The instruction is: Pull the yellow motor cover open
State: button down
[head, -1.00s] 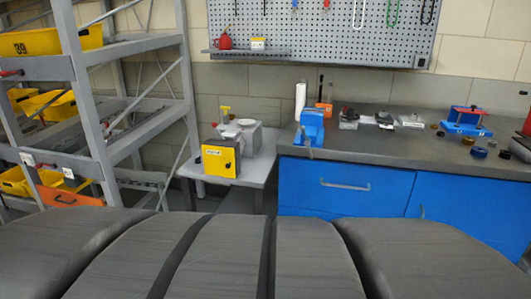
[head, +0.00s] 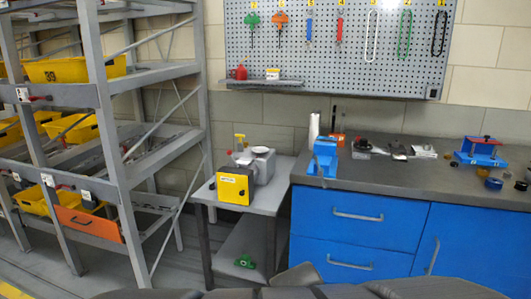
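The yellow motor cover (head: 234,190) is the front of a small grey machine (head: 262,165) on a low grey side table. The cover looks closed and has a dark knob or latch near its right edge and a small label at its top. My gripper is not in view, so its distance from the cover cannot be seen. Dark padded parts along the bottom edge appear to be mine.
The low grey table (head: 270,197) stands between a grey shelf rack (head: 112,150) with yellow bins and a blue workbench (head: 345,235). A green object (head: 244,262) lies on the table's lower shelf. A blue vise (head: 324,160) sits at the bench's left end.

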aim_at(232, 188)
jog(key=i+j+u, duration=0.15)
jog(key=u, duration=0.2)
jog(key=i+u, duration=0.75)
jog(key=k, duration=0.1)
